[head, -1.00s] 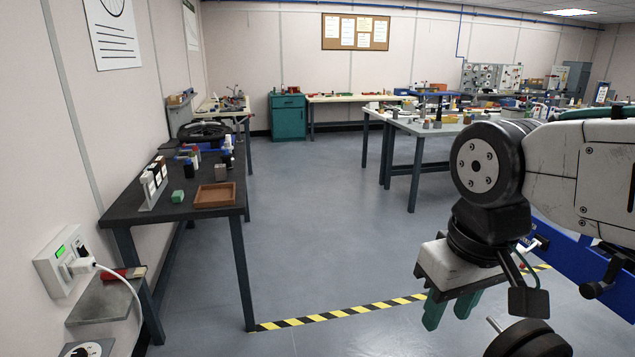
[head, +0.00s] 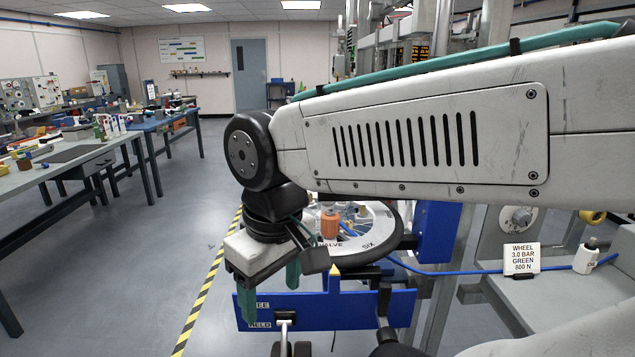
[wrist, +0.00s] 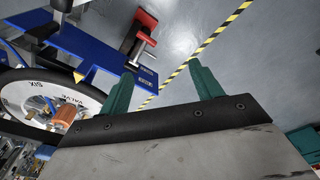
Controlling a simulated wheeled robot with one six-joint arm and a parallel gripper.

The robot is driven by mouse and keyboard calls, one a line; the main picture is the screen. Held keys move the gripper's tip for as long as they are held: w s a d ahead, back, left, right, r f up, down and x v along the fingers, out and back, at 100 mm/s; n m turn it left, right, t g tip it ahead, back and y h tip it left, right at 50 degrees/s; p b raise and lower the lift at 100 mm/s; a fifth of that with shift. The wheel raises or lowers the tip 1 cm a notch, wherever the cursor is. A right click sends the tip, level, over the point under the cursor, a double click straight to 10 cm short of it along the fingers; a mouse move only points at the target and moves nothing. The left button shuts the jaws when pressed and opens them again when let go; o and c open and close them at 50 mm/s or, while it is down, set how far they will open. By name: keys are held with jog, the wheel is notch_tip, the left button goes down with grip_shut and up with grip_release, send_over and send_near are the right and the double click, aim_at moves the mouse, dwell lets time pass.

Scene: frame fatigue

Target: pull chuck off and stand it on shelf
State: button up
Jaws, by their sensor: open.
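An orange, chuck-like cylinder (head: 330,225) stands on the wheel (head: 385,235), by the lettering "VALVE". It also shows in the wrist view (wrist: 66,114). A blue hose (head: 425,270) runs from near the wheel to the right; its join to the orange part is hidden. My gripper (head: 270,303) is open and empty, left of and nearer than the orange part. In the wrist view its green fingers (wrist: 161,70) stand apart over the floor, to the right of the wheel. A grey shelf (head: 600,290) is at the right; my arm covers part of its surroundings.
A blue fixture (head: 350,308) holds the wheel. A label card (head: 521,258) and white bottle (head: 586,256) stand on the shelf. Striped tape (head: 205,297) crosses open floor; benches (head: 60,175) stand left.

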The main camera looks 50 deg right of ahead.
jog(key=w+d+r, duration=0.2)
jog(key=w+d, duration=0.3)
jog(key=w, duration=0.1)
jog(key=g, duration=0.1)
send_over(330, 214)
jog(key=shift+a+f, duration=0.1)
jog(key=shift+f, duration=0.6)
jog(key=shift+s+f, duration=0.1)
jog(key=shift+f, duration=3.45)
jog(key=c, duration=1.2)
jog(key=shift+r, duration=0.1)
jog(key=shift+r, duration=0.1)
